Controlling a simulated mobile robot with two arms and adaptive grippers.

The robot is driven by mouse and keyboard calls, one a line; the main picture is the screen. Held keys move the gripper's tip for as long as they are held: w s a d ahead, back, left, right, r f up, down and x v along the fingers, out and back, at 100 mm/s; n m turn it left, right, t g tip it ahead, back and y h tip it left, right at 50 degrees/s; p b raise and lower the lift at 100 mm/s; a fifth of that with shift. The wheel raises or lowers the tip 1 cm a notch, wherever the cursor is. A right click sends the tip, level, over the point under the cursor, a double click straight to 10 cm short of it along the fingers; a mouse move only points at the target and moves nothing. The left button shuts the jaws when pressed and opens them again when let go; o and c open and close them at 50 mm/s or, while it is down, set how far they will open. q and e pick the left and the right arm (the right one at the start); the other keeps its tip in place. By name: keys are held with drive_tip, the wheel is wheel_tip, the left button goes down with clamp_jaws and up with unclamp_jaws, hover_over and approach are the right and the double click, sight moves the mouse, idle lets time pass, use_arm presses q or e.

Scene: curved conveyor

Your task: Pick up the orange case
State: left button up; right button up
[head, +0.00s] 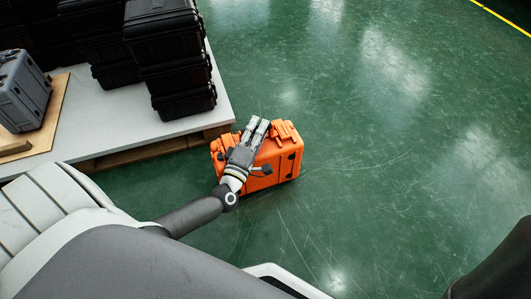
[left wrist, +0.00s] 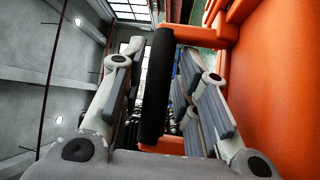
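The orange case (head: 284,148) stands on the green floor beside the low platform. In the left wrist view its orange wall (left wrist: 280,75) fills the right side, and its black handle (left wrist: 157,88) runs upright through the middle. My left gripper (head: 258,125) is over the case in the head view and covers part of its top. In the left wrist view the left gripper's fingers (left wrist: 158,85) are spread, one on each side of the handle, with visible gaps to it. My right gripper is not in view.
A pale platform (head: 140,126) at the upper left carries stacks of black cases (head: 170,55). A grey case (head: 22,92) stands on a wooden board (head: 50,125) there. The green floor (head: 400,150) to the right is clear.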

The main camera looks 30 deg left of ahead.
use_arm(q)
drive_tip(key=shift+w, duration=0.2)
drive_tip(key=shift+s+r, duration=0.1)
drive_tip(key=shift+s, duration=0.05)
drive_tip(key=shift+c, duration=0.2)
clamp_jaws()
drive_tip(key=shift+a+r, duration=0.1)
drive_tip(key=shift+r, duration=0.2)
